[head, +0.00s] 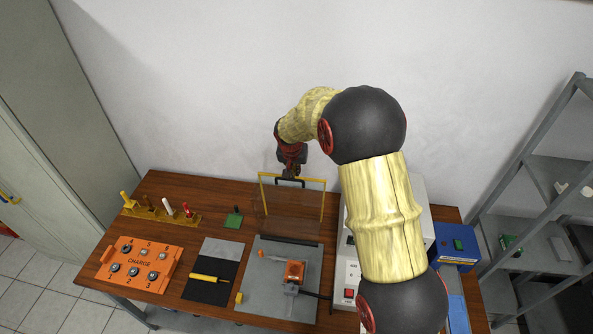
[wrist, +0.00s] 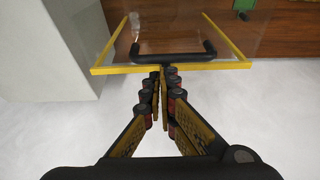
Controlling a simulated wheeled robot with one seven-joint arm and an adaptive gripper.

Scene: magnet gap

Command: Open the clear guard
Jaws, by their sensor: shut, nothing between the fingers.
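The clear guard (head: 287,213) is a transparent panel with yellow edging, standing raised over the back of the grey plate (head: 265,277) in the head view. A black bar handle (head: 290,181) sits at its top edge. In the wrist view the guard (wrist: 185,30) fills the top, and the black handle (wrist: 172,54) lies across its near yellow edge. My gripper (wrist: 166,72) is shut and empty, its fingertips at that edge, close to the handle. I cannot tell whether they touch. In the head view my gripper (head: 290,172) is just behind the guard's top.
An orange CHARGE box (head: 139,262), a black mat (head: 209,285) with a yellow tool, and a rack (head: 160,213) of coloured handles are on the left. A light grey cabinet (head: 413,195) stands right of the guard, partly behind my arm. A wall is behind the table.

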